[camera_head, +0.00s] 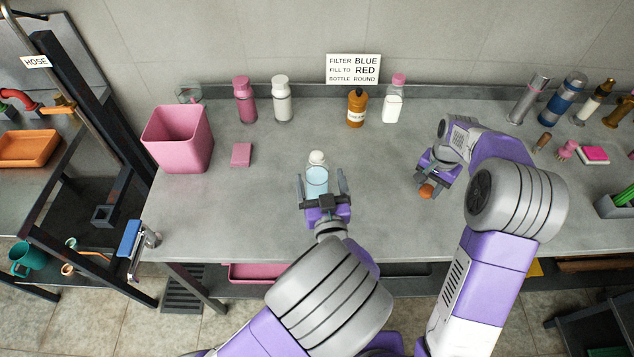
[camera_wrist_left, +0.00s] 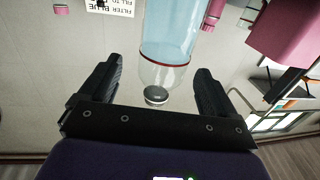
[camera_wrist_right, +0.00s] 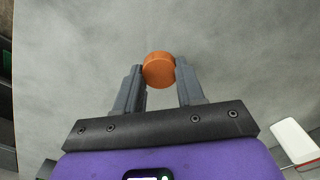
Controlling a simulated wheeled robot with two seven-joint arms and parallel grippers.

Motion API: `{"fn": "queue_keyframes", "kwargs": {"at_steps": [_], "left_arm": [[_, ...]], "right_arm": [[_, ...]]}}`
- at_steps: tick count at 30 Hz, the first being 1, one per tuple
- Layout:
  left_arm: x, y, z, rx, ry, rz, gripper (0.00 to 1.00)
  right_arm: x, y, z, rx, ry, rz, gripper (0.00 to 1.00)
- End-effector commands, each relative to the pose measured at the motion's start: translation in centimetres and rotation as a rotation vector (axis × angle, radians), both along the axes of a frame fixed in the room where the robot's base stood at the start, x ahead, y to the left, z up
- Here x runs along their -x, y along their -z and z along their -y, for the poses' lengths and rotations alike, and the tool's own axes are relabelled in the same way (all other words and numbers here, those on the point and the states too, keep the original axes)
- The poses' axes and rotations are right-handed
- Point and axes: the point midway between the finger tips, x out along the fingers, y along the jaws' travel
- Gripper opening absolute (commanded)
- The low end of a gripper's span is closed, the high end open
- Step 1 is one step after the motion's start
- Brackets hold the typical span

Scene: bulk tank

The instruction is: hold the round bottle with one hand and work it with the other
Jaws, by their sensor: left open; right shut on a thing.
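A clear round bottle (camera_head: 317,178) with pale blue liquid and a pale top stands on the grey counter. In the left wrist view the bottle (camera_wrist_left: 168,45) appears upside down, with a red line around it at the liquid's level. My left gripper (camera_head: 320,176) is open, with its fingers on either side of the bottle; I cannot tell whether they touch it. My right gripper (camera_head: 428,184) is shut on a small round orange-brown cap (camera_wrist_right: 159,69), to the right of the bottle and low over the counter.
A pink bin (camera_head: 180,140) and pink block (camera_head: 241,155) are at the left. Pink, white and amber bottles (camera_head: 356,108) stand along the back below a sign (camera_head: 353,68). Flasks and small tools are at the right. The counter between my grippers is clear.

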Motion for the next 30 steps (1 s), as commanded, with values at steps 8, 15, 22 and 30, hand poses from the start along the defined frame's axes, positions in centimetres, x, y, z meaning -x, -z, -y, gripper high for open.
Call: {"fn": "queue_keyframes", "kwargs": {"at_steps": [8, 15, 22, 30], "left_arm": [[-3.6, -0.3, -1.0, 0.002, -0.004, 0.001, 0.91], [-5.1, -0.5, -1.1, 0.000, -0.001, 0.000, 0.91], [-5.0, -0.5, -1.1, 0.000, -0.001, 0.001, 0.91], [-5.0, -0.5, -1.1, 0.000, -0.001, 0.001, 0.55]], "right_arm": [[0.0, 1.0, 0.0, 0.000, 0.000, 0.000, 0.06], [0.0, 1.2, 0.0, 0.000, 0.000, 0.000, 0.06], [0.0, 1.2, 0.0, 0.000, 0.000, 0.000, 0.06], [0.0, 1.2, 0.0, 0.000, 0.000, 0.000, 0.06]]}}
